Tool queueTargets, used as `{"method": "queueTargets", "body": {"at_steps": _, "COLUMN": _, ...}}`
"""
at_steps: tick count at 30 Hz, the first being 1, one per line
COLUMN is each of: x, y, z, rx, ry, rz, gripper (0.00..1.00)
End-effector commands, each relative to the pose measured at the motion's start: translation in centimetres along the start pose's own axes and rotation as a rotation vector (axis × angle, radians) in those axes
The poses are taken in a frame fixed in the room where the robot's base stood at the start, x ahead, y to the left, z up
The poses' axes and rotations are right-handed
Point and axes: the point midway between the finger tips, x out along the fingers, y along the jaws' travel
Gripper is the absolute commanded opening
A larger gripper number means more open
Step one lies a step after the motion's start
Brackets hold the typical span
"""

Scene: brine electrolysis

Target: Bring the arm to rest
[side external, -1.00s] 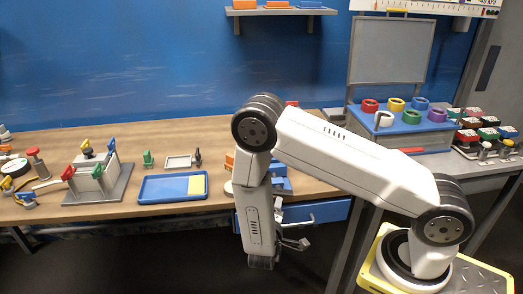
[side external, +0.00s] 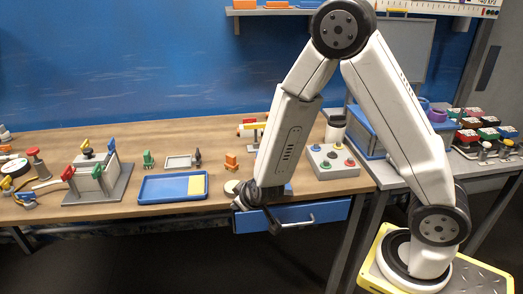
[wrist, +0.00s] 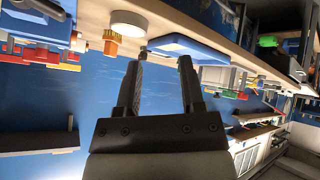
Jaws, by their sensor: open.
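My gripper (side external: 255,208) hangs at the front edge of the wooden bench (side external: 130,137), in front of the blue drawer (side external: 318,213), in the side external view. In the wrist view my gripper (wrist: 162,72) has its two dark fingers apart, with nothing between them. My arm is bent, with its elbow high and its forearm sloping down to the left. The wrist view is tilted so that the bench lies along the top.
A blue tray (side external: 160,190) with a yellow patch lies left of my gripper; it also shows in the wrist view (wrist: 190,48). An orange piece (side external: 231,162) stands behind. A grey button box (side external: 332,163) is to the right. Valve fixtures (side external: 97,178) stand at left.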

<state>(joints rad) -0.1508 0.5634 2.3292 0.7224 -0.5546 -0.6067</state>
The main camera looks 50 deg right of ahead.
Motion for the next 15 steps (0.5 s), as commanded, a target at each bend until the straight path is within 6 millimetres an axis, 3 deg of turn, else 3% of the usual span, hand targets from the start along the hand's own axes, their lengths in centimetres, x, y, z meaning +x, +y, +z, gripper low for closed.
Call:
{"method": "queueTargets", "body": {"at_steps": 7, "x": -4.4, "y": -0.6, "z": -0.1, "rx": 0.045, "ry": -0.111, "rz": -0.204, "gripper": 0.50}}
{"method": "queueTargets", "body": {"at_steps": 15, "x": -9.7, "y": 0.7, "z": 2.2, "rx": 0.042, "ry": -0.294, "rz": -0.303, "gripper": 0.50}}
